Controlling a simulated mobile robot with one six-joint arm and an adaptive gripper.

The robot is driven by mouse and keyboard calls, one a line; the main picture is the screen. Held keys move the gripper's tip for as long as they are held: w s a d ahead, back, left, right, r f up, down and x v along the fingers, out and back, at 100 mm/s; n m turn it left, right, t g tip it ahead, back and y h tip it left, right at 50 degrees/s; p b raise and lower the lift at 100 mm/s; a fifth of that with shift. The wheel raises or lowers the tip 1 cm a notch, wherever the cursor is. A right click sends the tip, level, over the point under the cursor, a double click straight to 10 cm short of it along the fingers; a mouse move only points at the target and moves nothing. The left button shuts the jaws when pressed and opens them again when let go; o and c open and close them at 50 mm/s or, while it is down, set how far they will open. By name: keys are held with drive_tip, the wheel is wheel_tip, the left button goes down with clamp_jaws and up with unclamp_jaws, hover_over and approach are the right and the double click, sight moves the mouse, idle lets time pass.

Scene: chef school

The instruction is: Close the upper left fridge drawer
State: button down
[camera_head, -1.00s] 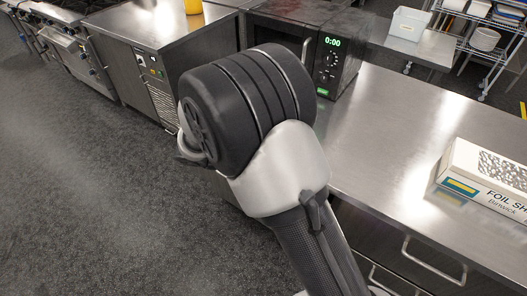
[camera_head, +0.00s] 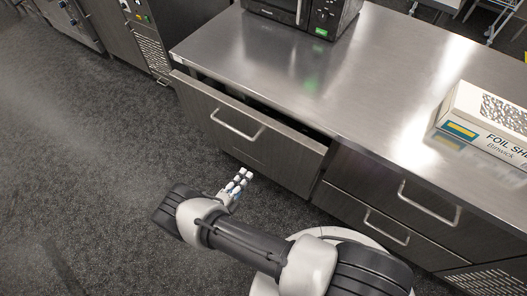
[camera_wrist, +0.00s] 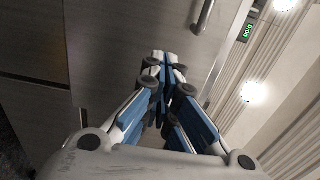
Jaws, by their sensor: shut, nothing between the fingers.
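The upper left fridge drawer (camera_head: 248,141) is pulled partly out from under the steel counter, with a dark gap behind its front along the top. Its bar handle (camera_head: 237,126) runs across the front, and the handle also shows at the top of the wrist view (camera_wrist: 206,14). My gripper (camera_head: 241,179) is shut and empty, low in front of the drawer's front and below the handle. In the wrist view my gripper (camera_wrist: 163,62) points at the grey drawer front (camera_wrist: 120,40); I cannot tell whether it touches.
A steel counter (camera_head: 300,75) carries a microwave (camera_head: 318,14) at the back and a foil sheet box (camera_head: 490,125) at right. Shut drawers (camera_head: 390,190) stand right of the open one. Carpeted floor (camera_head: 90,160) at left is free.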

sight(268, 146)
drive_tip(key=b+x, duration=0.1)
drive_tip(key=x, duration=1.2)
drive_tip(key=shift+s, duration=0.1)
